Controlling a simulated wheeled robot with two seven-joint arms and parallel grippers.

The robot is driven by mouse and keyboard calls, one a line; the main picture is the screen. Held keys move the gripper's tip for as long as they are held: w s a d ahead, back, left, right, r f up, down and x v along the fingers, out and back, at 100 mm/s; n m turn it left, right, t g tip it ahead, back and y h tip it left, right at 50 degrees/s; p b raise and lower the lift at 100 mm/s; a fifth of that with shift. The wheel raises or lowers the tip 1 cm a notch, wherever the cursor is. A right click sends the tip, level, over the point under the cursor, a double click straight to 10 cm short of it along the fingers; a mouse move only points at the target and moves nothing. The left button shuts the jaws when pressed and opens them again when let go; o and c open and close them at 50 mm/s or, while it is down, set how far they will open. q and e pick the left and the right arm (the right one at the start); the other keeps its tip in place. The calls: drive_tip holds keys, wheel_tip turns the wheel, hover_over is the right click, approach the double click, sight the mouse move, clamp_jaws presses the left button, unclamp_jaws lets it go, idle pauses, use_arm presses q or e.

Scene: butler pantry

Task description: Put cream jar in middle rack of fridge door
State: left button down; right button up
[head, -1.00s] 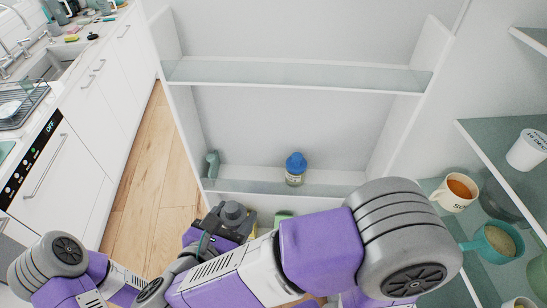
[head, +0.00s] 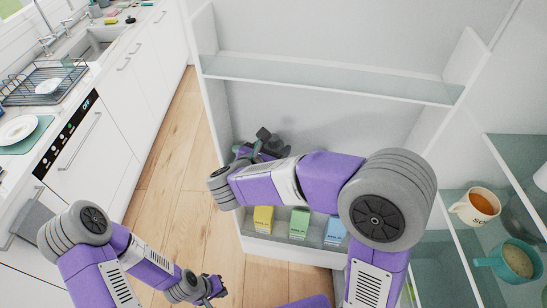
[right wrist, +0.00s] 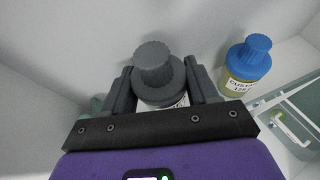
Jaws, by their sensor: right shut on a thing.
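The cream jar (right wrist: 155,62) has a grey lid; its label is mostly hidden in the right wrist view. My right gripper (right wrist: 161,85) is shut on it, one finger on each side. In the head view the grey lid (head: 263,133) shows at the middle rack of the fridge door (head: 335,115), with my right arm across the front. I cannot tell whether the jar touches the rack floor. A blue-lidded jar (right wrist: 247,62) stands to its right in the right wrist view. My left gripper (head: 214,288) hangs low over the floor; its jaws are too small to read.
Yellow (head: 263,219), green (head: 299,223) and blue (head: 334,230) cartons stand in the lower door rack. The upper rack (head: 330,75) looks empty. Fridge shelves with a soup mug (head: 476,207) and a teal cup (head: 508,262) are at right.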

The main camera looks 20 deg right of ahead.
wheel_tip(320, 180, down, 4)
drive_tip(key=shift+w+d+f, duration=0.1)
drive_tip(key=shift+w+f, duration=0.05)
drive_tip(key=shift+f, duration=0.15)
drive_tip(key=shift+f+b, duration=0.15)
drive_tip(key=shift+b, duration=0.15)
drive_tip(key=o, duration=1.2)
